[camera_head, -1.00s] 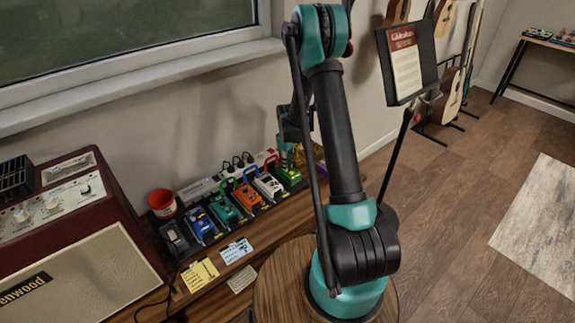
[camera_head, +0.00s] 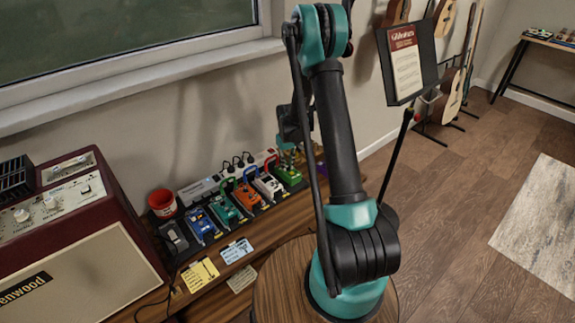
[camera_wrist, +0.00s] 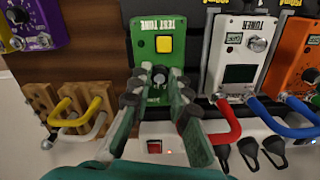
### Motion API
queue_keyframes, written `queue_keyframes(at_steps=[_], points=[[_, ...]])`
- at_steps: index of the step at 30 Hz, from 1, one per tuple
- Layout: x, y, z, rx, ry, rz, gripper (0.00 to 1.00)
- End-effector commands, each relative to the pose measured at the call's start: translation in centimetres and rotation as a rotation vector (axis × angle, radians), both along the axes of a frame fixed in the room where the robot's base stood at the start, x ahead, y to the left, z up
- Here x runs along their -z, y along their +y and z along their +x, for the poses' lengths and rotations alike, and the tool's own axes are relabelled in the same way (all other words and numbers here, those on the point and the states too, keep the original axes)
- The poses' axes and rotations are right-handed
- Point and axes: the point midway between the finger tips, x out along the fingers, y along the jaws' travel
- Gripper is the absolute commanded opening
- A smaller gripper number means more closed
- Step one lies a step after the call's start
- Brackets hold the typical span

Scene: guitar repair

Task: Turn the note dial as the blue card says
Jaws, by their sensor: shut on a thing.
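The green TEST TONE pedal (camera_wrist: 165,30) with a yellow button is in the middle of the wrist view. Its note dial (camera_wrist: 159,79) shows as a small grey knob below the button. My gripper (camera_wrist: 158,74) is shut on the dial, with a finger on each side. The dial's marks are mostly hidden by the fingers. In the head view the green pedal (camera_head: 290,175) is at the right end of the pedal row, with my gripper over it, partly hidden by my arm. The blue card (camera_head: 236,250) lies in front of the pedals; its writing is too small to read.
A white TUNER pedal (camera_wrist: 240,65) and an orange pedal (camera_wrist: 290,65) stand close to the right. Red and blue cables curve near my fingers. A purple pedal (camera_wrist: 35,25) is at the left. A yellow card (camera_head: 198,275) and a red-brown amplifier (camera_head: 75,225) are on the bench.

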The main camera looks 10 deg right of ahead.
Motion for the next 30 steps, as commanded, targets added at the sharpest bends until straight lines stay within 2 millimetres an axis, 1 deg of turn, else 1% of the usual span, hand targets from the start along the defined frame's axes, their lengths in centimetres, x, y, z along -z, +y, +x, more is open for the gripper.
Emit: queue_keyframes(at_steps=[13, 14, 18, 19, 27, 30], points=[[-0.02, 0.00, 0.03, 0.014, -0.001, 0.000, 0.00], [-0.02, 0.00, 0.03, 0.014, -0.001, 0.000, 0.18], [-0.01, 0.00, 0.03, 0.014, -0.001, 0.000, 0.36], [-0.01, 0.00, 0.02, 0.014, 0.000, 0.000, 0.38], [-0.05, 0.00, 0.01, 0.014, 0.000, 0.000, 0.38], [-0.48, 0.00, 0.01, 0.014, 0.000, 0.000, 0.38]])
